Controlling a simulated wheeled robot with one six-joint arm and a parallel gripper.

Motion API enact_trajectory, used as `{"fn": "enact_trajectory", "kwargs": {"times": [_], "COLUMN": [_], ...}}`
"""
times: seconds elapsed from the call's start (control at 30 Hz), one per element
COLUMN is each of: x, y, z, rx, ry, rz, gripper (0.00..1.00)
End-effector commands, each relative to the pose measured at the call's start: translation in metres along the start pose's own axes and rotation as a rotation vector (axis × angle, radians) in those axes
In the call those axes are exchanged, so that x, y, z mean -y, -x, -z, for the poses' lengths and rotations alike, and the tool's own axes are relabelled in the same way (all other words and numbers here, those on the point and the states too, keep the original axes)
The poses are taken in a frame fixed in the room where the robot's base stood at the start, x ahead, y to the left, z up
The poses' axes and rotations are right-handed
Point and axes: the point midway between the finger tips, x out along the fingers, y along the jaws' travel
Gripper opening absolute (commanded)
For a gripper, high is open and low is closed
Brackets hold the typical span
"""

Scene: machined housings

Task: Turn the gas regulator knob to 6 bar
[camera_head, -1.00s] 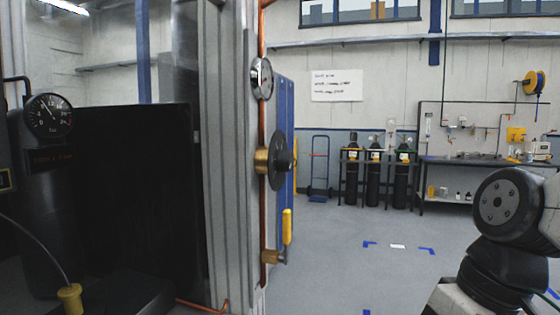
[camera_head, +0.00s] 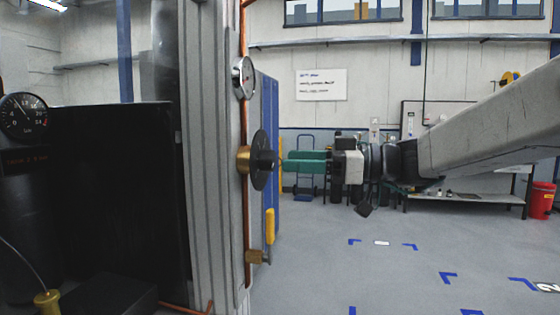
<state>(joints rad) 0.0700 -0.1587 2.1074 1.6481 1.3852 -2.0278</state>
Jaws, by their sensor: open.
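The regulator knob (camera_head: 259,160) is a black disc with a dark hub at its middle, seen nearly edge-on. It sits on a brass body (camera_head: 243,160) on a copper pipe along a grey column. My gripper (camera_head: 284,161) comes from the right, level with the knob, its green fingers pointing left at the hub. It is open and empty. The fingertips look just short of the hub in the picture; depth is hard to judge. A round gauge (camera_head: 244,77) sits above the knob, its face too oblique to read. The knob's scale cannot be read.
A yellow-handled valve (camera_head: 270,227) is on the pipe below the knob. The grey column (camera_head: 211,180) stands left of the pipe. Another gauge (camera_head: 23,116) is at the far left. A hand truck (camera_head: 304,178) and workbench stand behind.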

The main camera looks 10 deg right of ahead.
Motion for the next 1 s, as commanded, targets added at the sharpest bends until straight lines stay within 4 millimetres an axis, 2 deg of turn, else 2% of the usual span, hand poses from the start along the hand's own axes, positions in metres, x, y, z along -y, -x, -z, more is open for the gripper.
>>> {"fn": "enact_trajectory", "kwargs": {"times": [0.1,0.23,0.6,0.77,1.0], "x": [0.001,0.001,0.001,0.001,0.001], "y": [-0.020,-0.034,-0.040,-0.040,-0.040], "z": [-0.001,0.000,-0.001,-0.001,-0.001], "rx": [0.002,0.001,0.002,0.002,0.002], "ry": [-0.002,-0.002,-0.002,-0.002,-0.010], "rz": [0.004,0.002,0.000,0.000,0.000], "gripper": [0.59,0.59,0.59,0.15,0.15]}}
